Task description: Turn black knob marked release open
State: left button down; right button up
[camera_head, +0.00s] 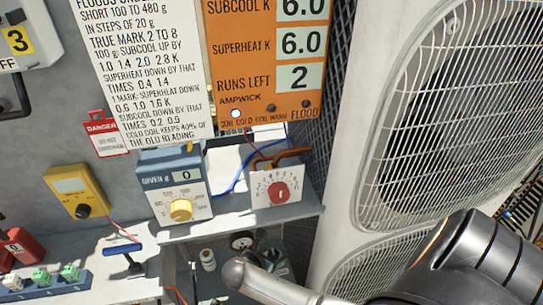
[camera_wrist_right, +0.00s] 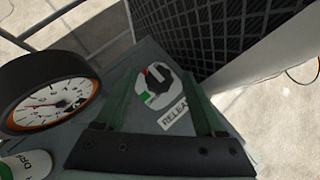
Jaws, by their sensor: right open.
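The black knob (camera_wrist_right: 159,77) is in the right wrist view, on a pale round dial with red and green marks. A RELEASE label (camera_wrist_right: 175,113) lies beside it on a dark panel. My right gripper (camera_wrist_right: 160,80) is open and empty, its two dark green fingers apart on either side of the knob in that view. I cannot tell whether they touch it. In the head view a dark box with a pale plate (camera_head: 277,262) stands low in the middle; its knob is too small to make out. My right arm comes in from the lower right. My left gripper is not in view.
A round black gauge (camera_wrist_right: 50,95) stands close left of the fingers, with a white container (camera_wrist_right: 25,165) below it. A dark mesh panel (camera_wrist_right: 205,35) and pale post rise behind. A shelf holds a blue meter (camera_head: 175,187) and red-knobbed box (camera_head: 276,190); a condenser (camera_head: 440,100) stands right.

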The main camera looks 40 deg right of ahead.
grip_shut()
dwell(0.6)
